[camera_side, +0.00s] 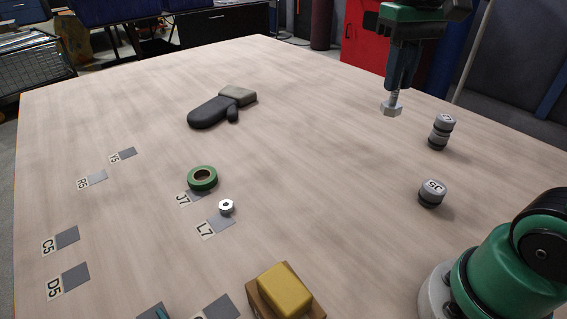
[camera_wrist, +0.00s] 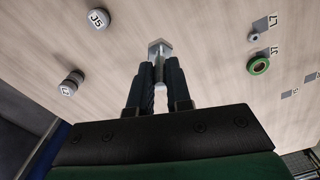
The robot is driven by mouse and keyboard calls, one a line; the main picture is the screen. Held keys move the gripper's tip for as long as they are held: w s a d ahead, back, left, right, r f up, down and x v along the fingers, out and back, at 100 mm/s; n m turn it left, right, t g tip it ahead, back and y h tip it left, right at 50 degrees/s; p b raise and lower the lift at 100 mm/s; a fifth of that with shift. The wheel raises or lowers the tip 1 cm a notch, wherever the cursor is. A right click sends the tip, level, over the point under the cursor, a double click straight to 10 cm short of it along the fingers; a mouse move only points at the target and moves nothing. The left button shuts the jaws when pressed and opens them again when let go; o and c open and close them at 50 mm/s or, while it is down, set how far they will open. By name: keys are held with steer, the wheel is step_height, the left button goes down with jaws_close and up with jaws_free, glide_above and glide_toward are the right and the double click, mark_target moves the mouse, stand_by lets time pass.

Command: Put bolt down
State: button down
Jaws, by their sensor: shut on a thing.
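A silver bolt (camera_side: 391,107) hangs head down from my gripper (camera_side: 401,80) at the upper right of the side view. The jaws are shut on its shank. The hex head is below the fingertips and appears to be above the table (camera_side: 320,150), with clear space around it. In the wrist view the bolt (camera_wrist: 159,48) sticks out beyond the fingertips of my gripper (camera_wrist: 161,78). The part of the shank between the fingers is hidden.
A green tape roll (camera_side: 202,177), a nut (camera_side: 226,207), a dark mitten (camera_side: 212,111) and a yellow block (camera_side: 284,289) lie elsewhere. The table's middle is free.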

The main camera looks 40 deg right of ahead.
steer(key=w+a+r+n, duration=0.1)
steer(key=w+a+n, duration=0.65)
steer(key=a, duration=0.65)
steer(key=w+a+f+n, duration=0.1)
steer(key=a+f+n, duration=0.15)
steer(key=a, duration=1.15)
step_height(320, 180, down, 19)
steer(key=shift+w+d+f, duration=0.1)
steer(key=shift+w+f, duration=0.05)
steer(key=shift+f, duration=0.05)
steer(key=shift+f, duration=0.15)
steer(key=c, duration=0.8)
jaws_free()
